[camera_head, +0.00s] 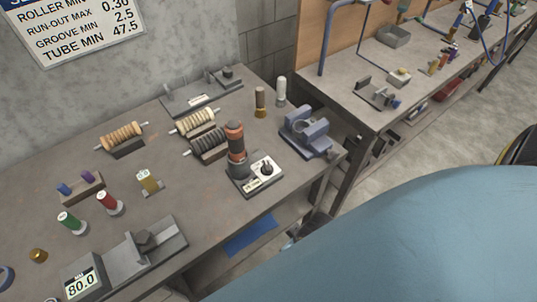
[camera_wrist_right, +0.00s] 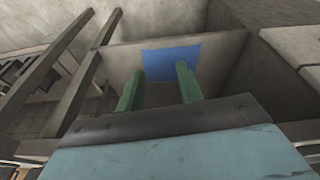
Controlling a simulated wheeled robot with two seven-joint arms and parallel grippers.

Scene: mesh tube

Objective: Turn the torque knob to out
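The torque knob (camera_head: 266,169) is a small black knob on a white plate (camera_head: 254,178) with dark markings. Its setting is too small to read. The plate belongs to a small device on the bench, with an upright orange and black cylinder (camera_head: 236,141) at its back left. Nothing touches the knob. My right gripper (camera_wrist_right: 160,69) shows in the right wrist view with two green fingers apart and nothing between them. The knob is not in that view, and neither gripper can be made out in the head view.
The bench (camera_head: 205,228) also holds several rollers, coloured spools, a blue-grey clamp (camera_head: 306,130) right of the knob, and a gauge reading 80.0 (camera_head: 82,283). A blue sheet (camera_head: 250,236) lies on the lower shelf. A second bench stands at right; my light-blue arm fills the lower right.

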